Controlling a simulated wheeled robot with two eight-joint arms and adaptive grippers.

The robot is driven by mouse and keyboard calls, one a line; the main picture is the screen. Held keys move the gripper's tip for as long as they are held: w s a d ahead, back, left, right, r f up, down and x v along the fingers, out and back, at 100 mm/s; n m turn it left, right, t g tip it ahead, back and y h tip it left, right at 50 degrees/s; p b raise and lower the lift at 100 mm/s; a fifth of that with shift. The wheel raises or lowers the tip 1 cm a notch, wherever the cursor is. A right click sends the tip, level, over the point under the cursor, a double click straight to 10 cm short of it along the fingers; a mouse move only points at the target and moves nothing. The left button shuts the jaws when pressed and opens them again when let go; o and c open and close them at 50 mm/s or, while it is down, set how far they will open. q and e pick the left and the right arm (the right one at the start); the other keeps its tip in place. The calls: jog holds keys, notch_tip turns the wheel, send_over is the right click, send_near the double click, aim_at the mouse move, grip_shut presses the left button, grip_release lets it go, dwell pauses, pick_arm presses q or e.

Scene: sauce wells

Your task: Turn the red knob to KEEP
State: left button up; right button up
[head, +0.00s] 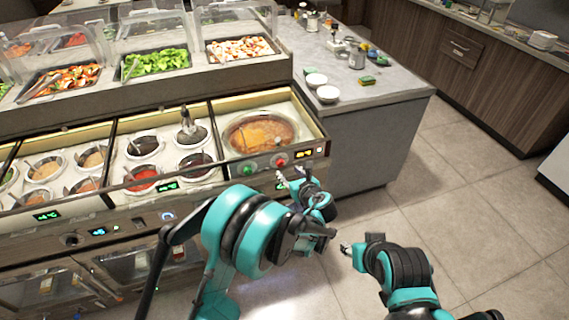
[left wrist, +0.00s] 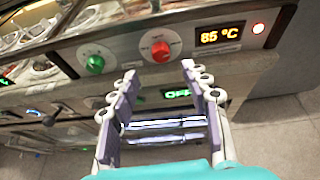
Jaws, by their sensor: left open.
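The red knob (left wrist: 161,51) sits on the front panel of the sauce well, between a green knob (left wrist: 95,64) and an orange display reading 85 °C (left wrist: 220,35). It also shows in the head view (head: 280,160). My left gripper (left wrist: 155,82) is open and empty, with its fingers pointing at the panel just below the red knob and apart from it. In the head view my left gripper (head: 287,180) is in front of the panel's right end. The dial lettering is too small to read. My right gripper (head: 346,249) hangs over the floor, its jaw state unclear.
A pan of brown soup (head: 260,132) lies behind the knobs. Sauce pots fill the wells to the left, with food trays (head: 160,62) above. A grey counter (head: 390,85) with white bowls (head: 327,94) stands to the right. The floor (head: 460,190) on the right is clear.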

aim_at(281, 165)
pick_arm(q)
jog(key=b+x, duration=0.2)
jog(key=x, duration=0.4)
jog(key=shift+w+f, duration=0.25)
jog(key=shift+f, duration=0.1)
jog(key=shift+w+a+f, duration=0.15)
jog(key=shift+w+a, duration=0.05)
jog(key=shift+w, duration=0.35)
grip_shut()
